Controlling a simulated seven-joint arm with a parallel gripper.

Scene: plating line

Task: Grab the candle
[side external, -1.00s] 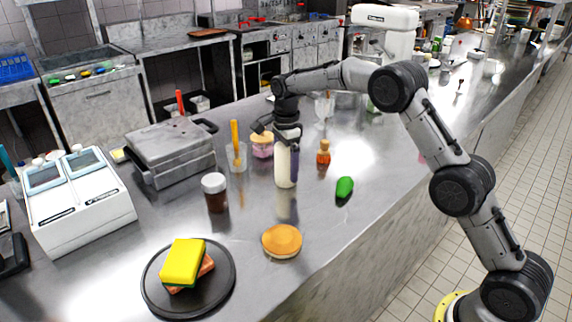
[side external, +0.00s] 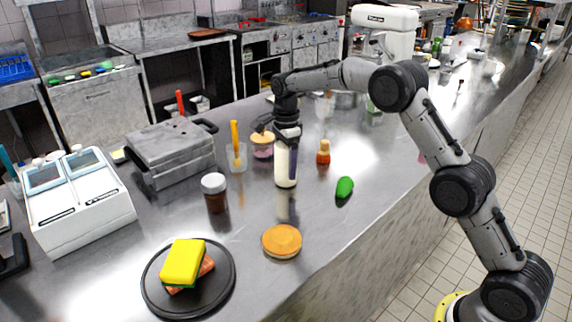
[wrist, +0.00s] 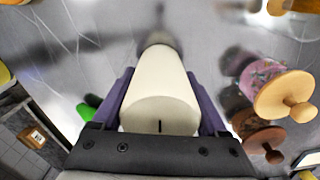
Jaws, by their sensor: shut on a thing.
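The candle is a tall white cylinder (side external: 286,168) standing upright on the steel counter in the side view. In the wrist view its pale top with a short black wick (wrist: 160,108) fills the middle. My gripper (side external: 287,150) is above the counter with its fingers down along the candle. In the wrist view my gripper (wrist: 160,85) has its purple fingers on both sides of the candle, shut on it. The candle's base appears to be at counter level; I cannot tell if it touches.
A pink jar (side external: 262,147), a beaker with a yellow handle (side external: 237,158) and a brown jar (side external: 215,194) stand to the left. A small orange bottle (side external: 323,153) and a green item (side external: 344,187) are to the right. A bun (side external: 282,241) lies in front.

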